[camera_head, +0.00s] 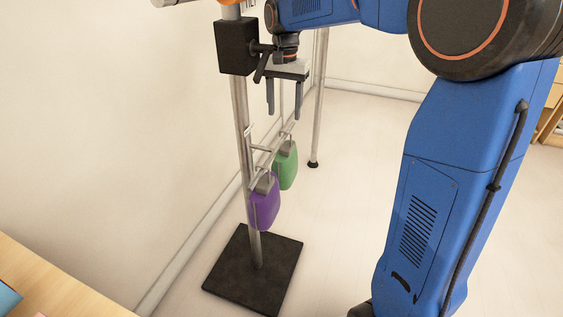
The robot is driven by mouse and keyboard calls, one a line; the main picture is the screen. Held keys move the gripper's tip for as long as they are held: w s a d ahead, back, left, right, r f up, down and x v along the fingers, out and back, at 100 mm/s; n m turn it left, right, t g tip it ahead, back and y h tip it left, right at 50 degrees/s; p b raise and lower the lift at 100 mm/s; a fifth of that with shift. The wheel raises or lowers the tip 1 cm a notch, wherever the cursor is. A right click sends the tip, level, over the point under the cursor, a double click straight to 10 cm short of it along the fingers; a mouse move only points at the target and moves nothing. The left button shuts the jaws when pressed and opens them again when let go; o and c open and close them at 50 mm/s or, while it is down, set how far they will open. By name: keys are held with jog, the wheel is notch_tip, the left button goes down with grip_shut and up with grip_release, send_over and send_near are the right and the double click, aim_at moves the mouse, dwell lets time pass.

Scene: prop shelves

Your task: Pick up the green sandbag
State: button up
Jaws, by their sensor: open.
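The green sandbag (286,169) hangs from a metal bar on the stand, behind and to the right of the purple sandbag (264,207). Its left edge is partly covered by the purple one and the bar. My gripper (285,112) is open and empty, with its two fingers pointing down. In the picture it is above the green sandbag and apart from it. How far apart they are in depth is hard to tell.
A metal pole (241,125) on a black square base (254,270) stands left of the sandbags, with a black clamp (236,47) near its top. Another thin leg (319,95) stands behind on the right. A wooden surface (50,285) is at lower left. A wall is close on the left.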

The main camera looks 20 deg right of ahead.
jog(key=shift+s+d+f, duration=0.1)
jog(key=shift+s+f, duration=0.1)
jog(key=shift+f, duration=1.65)
jog(key=shift+s+f, duration=0.15)
jog(key=shift+f, duration=1.7)
jog(key=shift+c, duration=0.4)
grip_shut()
